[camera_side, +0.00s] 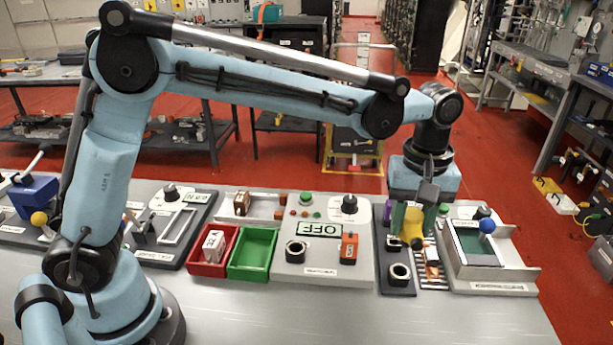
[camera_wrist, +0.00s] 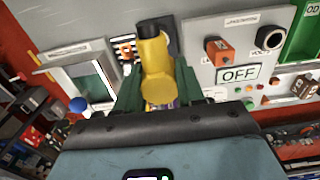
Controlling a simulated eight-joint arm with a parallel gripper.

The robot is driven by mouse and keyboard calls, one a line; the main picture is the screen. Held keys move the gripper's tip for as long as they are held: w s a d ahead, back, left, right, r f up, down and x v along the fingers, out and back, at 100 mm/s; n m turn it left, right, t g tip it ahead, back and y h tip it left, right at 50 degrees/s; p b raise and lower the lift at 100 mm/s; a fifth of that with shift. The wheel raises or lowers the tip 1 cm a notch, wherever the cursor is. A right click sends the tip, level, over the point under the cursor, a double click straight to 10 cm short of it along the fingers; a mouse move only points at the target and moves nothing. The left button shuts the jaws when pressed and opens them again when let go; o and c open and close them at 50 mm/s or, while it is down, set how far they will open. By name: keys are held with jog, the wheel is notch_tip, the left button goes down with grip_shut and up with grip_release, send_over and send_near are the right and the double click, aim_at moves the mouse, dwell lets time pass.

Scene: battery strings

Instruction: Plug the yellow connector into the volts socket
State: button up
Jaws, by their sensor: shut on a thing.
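My gripper (camera_side: 408,218) is shut on the yellow connector (camera_side: 413,236) and holds it over the dark panel on the right. In the wrist view, the connector (camera_wrist: 154,68) sits between the green fingers (camera_wrist: 158,84), with a dark end pointing away from me. A black ring socket (camera_side: 399,273) lies on the dark panel, just below the connector and apart from it. Another black ring socket (camera_side: 296,250) is on the grey panel with the OFF display, and it also shows in the wrist view (camera_wrist: 270,38).
An orange connector (camera_side: 348,248) stands on the grey panel beside the OFF display (camera_side: 319,230). A red bin (camera_side: 208,268) and a green bin (camera_side: 252,255) stand to the left. A tray with a blue ball knob (camera_side: 487,226) is close on the right. The front bench is clear.

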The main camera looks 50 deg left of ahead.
jog(key=s+a, duration=0.1)
jog(key=a, duration=0.2)
jog(key=s+a+r, duration=0.1)
jog(key=s+a, duration=0.1)
jog(key=s+a+r, duration=0.1)
jog(key=s+a, duration=0.1)
jog(key=a, duration=0.1)
jog(key=shift+a+r, duration=0.15)
jog(key=shift+a, duration=0.2)
jog(key=s+a, duration=0.6)
jog(key=s, duration=0.1)
jog(key=shift+a, duration=0.35)
jog(key=shift+f, duration=2.95)
jog(key=shift+f, duration=1.75)
jog(key=o, duration=1.2)
jog(key=shift+o, duration=0.2)
